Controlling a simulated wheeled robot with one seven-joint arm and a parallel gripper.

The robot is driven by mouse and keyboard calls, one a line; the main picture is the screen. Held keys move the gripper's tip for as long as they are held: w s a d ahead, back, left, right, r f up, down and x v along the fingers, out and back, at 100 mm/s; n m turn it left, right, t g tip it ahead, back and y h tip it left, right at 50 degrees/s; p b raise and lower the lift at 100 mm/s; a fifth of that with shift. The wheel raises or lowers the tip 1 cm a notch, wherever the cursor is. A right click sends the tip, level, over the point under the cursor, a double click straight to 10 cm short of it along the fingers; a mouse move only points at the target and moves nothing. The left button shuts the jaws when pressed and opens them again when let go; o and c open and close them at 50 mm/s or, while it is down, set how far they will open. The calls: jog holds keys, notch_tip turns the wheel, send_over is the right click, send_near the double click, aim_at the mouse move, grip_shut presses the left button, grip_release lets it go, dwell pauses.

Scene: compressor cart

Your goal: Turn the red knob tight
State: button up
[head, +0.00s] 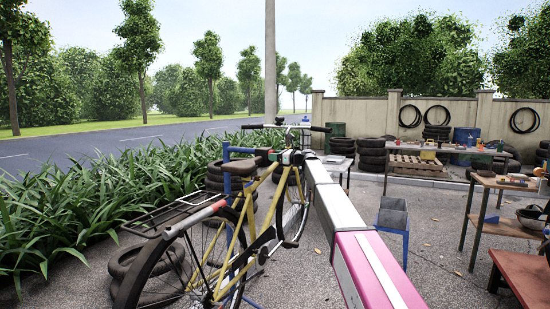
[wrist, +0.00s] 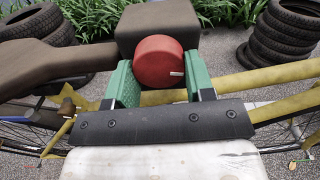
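The red knob (wrist: 158,62) is a round red cap with a small pale mark on its face, in the upper middle of the wrist view. It sits in front of a dark brown block (wrist: 158,22). My gripper (wrist: 161,78) has one green finger on each side of the knob, and both appear to touch its sides. The knob's back is hidden. In the head view my arm reaches to the upper part of the yellow bicycle (head: 225,262), where the knob is too small to make out clearly.
A blue stand (head: 228,185) is at the bicycle. Stacked tyres (wrist: 282,45) lie behind it, beside green plants (head: 100,195).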

jog(key=shift+n, duration=0.4)
jog(key=shift+w+d+r+n, duration=0.1)
jog(key=shift+r+n, duration=0.05)
jog(key=shift+n, duration=4.65)
jog(key=shift+r+n, duration=0.1)
jog(key=shift+n, duration=4.7)
jog(key=o, duration=0.9)
jog(key=shift+d, duration=0.1)
